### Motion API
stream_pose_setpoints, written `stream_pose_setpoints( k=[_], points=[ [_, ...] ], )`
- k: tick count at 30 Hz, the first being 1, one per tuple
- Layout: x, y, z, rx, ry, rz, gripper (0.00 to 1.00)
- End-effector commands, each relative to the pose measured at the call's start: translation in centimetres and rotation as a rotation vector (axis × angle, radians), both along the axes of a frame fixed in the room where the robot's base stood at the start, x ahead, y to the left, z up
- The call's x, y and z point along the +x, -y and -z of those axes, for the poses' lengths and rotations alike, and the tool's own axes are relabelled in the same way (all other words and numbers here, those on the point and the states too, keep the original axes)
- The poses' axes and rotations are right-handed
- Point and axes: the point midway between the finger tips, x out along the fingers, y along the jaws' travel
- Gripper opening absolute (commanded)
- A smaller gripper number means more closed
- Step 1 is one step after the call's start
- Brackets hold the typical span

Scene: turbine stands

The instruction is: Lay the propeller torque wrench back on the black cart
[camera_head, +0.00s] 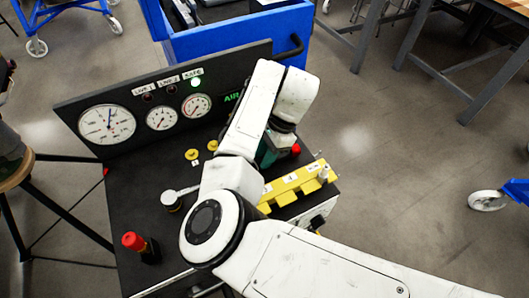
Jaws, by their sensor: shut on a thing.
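My gripper (268,154) is mostly hidden behind my white arm, above the right half of a black-topped stand (135,190). Only a dark and teal part shows beside the wrist, and the fingertips are out of sight. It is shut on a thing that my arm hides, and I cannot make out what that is. I cannot pick out the propeller torque wrench anywhere. I cannot tell whether the black-topped stand is the black cart.
The stand has a gauge panel (134,93), a silver lever (180,194), a red knob (133,241), a red button (296,149) and a yellow numbered block (285,187). A blue cart (225,38) stands behind. A stool (16,168) is at left.

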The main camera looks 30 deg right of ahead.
Motion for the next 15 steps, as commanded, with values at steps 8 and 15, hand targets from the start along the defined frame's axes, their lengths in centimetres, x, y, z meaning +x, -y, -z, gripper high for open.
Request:
stream_pose_setpoints(
  k=[8,15],
  points=[
    [0.0,0.0,0.6,-0.003,0.0,0.0,0.0],
    [-0.1,0.0,1.2,-0.003,-0.003,0.001,0.0]
  ],
)
